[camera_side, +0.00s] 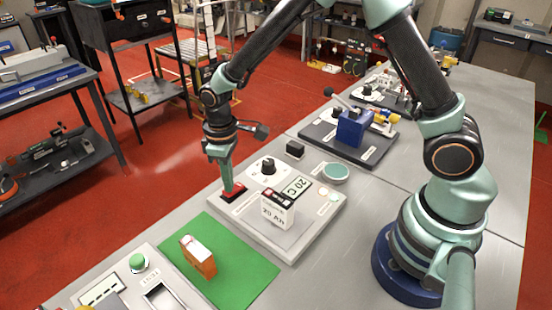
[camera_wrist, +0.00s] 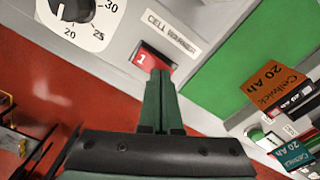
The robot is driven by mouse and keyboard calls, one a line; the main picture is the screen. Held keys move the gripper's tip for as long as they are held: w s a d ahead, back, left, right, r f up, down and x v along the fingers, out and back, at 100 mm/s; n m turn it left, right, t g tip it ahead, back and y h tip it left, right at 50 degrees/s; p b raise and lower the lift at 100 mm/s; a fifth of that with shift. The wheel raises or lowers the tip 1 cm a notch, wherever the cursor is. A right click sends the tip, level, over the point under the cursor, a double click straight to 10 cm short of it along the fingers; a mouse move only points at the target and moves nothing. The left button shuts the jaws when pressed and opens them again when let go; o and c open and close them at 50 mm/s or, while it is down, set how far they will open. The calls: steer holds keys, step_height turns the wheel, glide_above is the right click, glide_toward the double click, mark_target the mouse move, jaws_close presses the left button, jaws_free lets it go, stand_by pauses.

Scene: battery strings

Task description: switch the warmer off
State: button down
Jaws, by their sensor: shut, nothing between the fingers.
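In the wrist view the switch (camera_wrist: 146,57) shows a "1" beside the CELL WARMER label (camera_wrist: 173,34). My gripper (camera_side: 228,190) is shut and empty, pointing down at the switch. In the wrist view its fingertips (camera_wrist: 160,72) cover the switch's near end; I cannot tell whether they press it.
A green mat (camera_side: 225,245) with an orange cell (camera_side: 198,257) lies in front of the warmer. A panel with a green button (camera_side: 138,262) is at the lower left. A dark board with a blue block (camera_side: 353,128) is behind. Bare bench lies right of the warmer.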

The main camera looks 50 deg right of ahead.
steer(key=shift+f, duration=0.3)
steer(key=shift+r, duration=3.55)
steer(key=s+d+r+m+t, duration=0.5)
steer(key=s+d+r, duration=0.6)
steer(key=r, duration=0.3)
steer(key=shift+s+m+t, duration=0.3)
steer(key=shift+s+m, duration=0.2)
steer(key=shift+s, duration=0.25)
